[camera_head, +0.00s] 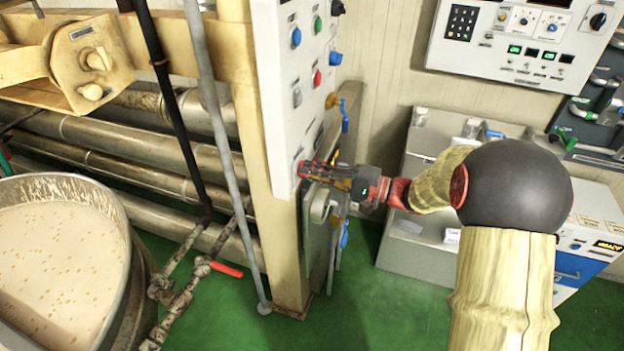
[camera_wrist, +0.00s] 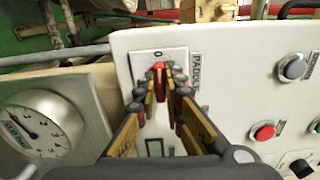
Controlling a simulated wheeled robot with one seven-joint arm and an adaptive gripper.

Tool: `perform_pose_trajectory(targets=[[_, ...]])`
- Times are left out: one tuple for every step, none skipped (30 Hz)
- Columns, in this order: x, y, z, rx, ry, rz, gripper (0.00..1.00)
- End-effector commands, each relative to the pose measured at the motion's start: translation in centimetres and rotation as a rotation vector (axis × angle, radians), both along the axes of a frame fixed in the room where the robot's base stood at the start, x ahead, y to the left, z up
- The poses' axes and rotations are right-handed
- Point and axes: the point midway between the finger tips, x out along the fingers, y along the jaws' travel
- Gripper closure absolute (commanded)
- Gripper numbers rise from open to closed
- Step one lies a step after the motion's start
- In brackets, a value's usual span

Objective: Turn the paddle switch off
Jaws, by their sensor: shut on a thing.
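The paddle switch (camera_wrist: 159,72) is a small red lever on a white plate in the wrist view, beside a label of which "PADDL" can be read. A "0" mark is printed just above it. My gripper (camera_wrist: 161,84) has its two fingertips closed on either side of the red lever. In the head view my gripper (camera_head: 312,169) reaches from the right to the lower end of the white control panel (camera_head: 280,118).
A round gauge (camera_wrist: 38,125) is left of the switch in the wrist view. A red button (camera_wrist: 263,131) and a grey knob (camera_wrist: 293,67) are to the right. In the head view, a kettle (camera_head: 125,285) stands at left and a yellow post (camera_head: 283,225) supports the panel.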

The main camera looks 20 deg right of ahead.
Motion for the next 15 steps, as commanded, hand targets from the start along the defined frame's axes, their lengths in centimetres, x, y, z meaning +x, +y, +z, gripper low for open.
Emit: perform_pose_trajectory(targets=[[-0.06,0.02,-0.37,-0.009,-0.009,0.0,1.0],[-0.06,0.02,-0.36,-0.014,-0.016,0.0,1.0],[-0.06,0.02,-0.34,-0.019,-0.022,0.0,1.0],[-0.06,0.02,-0.32,-0.022,-0.027,0.0,1.0],[-0.06,0.02,-0.3,-0.025,-0.03,0.0,1.0],[-0.07,0.03,-0.28,-0.028,-0.034,0.0,1.0],[-0.07,0.03,-0.27,-0.03,-0.036,0.0,1.0],[-0.07,0.03,-0.25,-0.032,-0.039,0.0,1.0],[-0.07,0.02,-0.24,-0.033,-0.04,0.0,1.0],[-0.07,0.02,-0.23,-0.034,-0.041,0.0,1.0],[-0.07,0.02,-0.23,-0.034,-0.042,0.0,1.0],[-0.07,0.02,-0.22,-0.034,-0.042,0.0,1.0],[-0.07,0.02,-0.22,-0.034,-0.042,0.0,1.0],[-0.07,0.02,-0.21,-0.034,-0.042,0.0,1.0],[-0.07,0.02,-0.21,-0.034,-0.042,0.001,1.0]])
